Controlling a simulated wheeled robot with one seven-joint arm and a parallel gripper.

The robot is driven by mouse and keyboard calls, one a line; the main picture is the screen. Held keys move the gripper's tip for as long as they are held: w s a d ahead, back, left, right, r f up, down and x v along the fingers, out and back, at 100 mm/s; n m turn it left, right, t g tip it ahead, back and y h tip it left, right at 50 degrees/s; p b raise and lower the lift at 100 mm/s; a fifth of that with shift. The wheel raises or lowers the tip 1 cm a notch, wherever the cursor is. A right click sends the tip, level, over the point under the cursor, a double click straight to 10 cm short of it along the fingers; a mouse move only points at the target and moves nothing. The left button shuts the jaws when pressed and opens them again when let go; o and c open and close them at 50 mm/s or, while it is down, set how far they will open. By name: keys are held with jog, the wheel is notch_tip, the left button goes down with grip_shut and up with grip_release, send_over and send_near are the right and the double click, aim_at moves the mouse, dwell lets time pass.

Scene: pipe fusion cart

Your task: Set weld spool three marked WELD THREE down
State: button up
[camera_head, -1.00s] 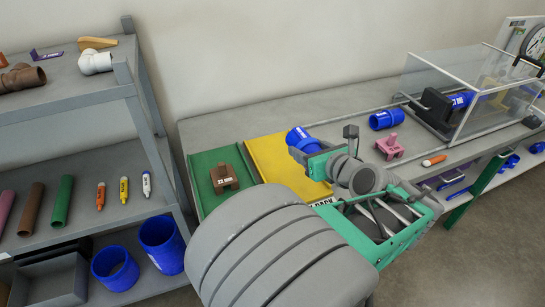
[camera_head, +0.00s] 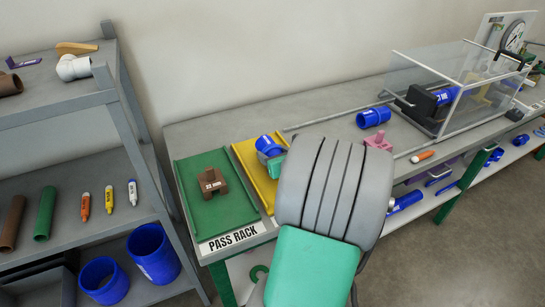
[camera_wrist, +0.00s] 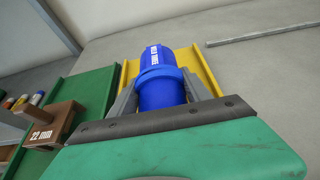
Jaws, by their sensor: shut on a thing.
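The blue weld spool (camera_wrist: 160,80) is between the grey fingers of my gripper (camera_wrist: 167,98) in the wrist view, with a white label on its upper part that is too small to read surely. In the head view the spool (camera_head: 269,145) shows at the yellow tray (camera_head: 246,165), partly hidden by my gripper (camera_head: 275,163) and arm. My gripper is shut on the spool. The yellow tray also shows behind the spool in the wrist view (camera_wrist: 206,78). I cannot tell whether the spool touches the tray.
The green PASS RACK tray (camera_head: 228,209) lies left of the yellow one, holding a brown 22 mm block (camera_head: 212,184). Another blue spool (camera_head: 373,117), a pink block (camera_head: 379,140) and a clear-covered machine (camera_head: 440,85) stand to the right. A grey shelf (camera_head: 95,228) is at the left.

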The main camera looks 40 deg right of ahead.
jog(key=shift+f, duration=0.6)
jog(key=shift+f, duration=0.2)
jog(key=o, duration=1.7)
jog(key=shift+c, duration=0.2)
jog(key=shift+r, duration=0.1)
